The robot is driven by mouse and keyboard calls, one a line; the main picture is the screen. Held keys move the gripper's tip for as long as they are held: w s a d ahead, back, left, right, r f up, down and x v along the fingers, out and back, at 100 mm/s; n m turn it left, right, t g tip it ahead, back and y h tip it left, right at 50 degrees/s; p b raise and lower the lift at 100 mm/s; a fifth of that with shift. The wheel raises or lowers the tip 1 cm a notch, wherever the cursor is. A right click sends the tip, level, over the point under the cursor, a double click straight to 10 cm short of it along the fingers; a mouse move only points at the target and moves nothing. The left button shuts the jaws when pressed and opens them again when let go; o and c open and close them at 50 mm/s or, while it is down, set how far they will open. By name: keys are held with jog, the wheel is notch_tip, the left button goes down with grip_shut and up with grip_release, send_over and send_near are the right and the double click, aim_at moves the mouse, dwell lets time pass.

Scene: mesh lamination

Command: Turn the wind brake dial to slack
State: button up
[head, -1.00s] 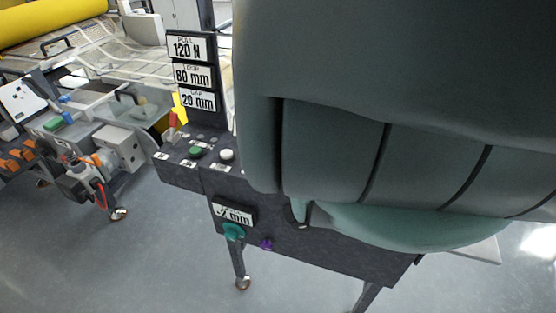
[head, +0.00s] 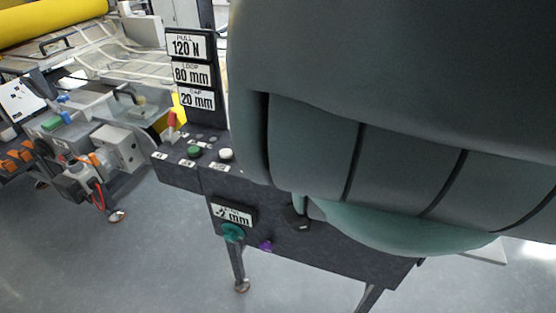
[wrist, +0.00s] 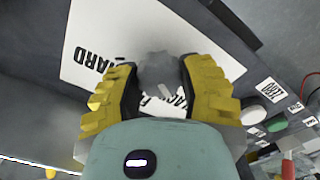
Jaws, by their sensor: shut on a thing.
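In the wrist view, a grey dial (wrist: 160,72) stands between the two yellow-padded fingers of my gripper (wrist: 157,86), which is shut on it. Behind it is a white label plate (wrist: 92,38). The word HARD reads upside down on its left part. Another word, partly hidden by the fingers, shows near the dial and ends in what looks like ACK. The dial's pointer is too blurred to read. In the head view, my arm covers most of the panel's right part and hides the fingers and the dial.
The dark control panel (head: 340,250) carries a teal knob (head: 232,232), a purple knob (head: 265,245), a green button (head: 195,152) and a white button (head: 225,154). A red-handled lever (head: 171,120) rises at its left. Open floor (head: 150,270) lies in front.

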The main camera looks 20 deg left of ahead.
dwell(0.5)
jog(key=o, duration=1.2)
notch_tip(320, 180, up, 12)
jog(key=shift+a, duration=0.1)
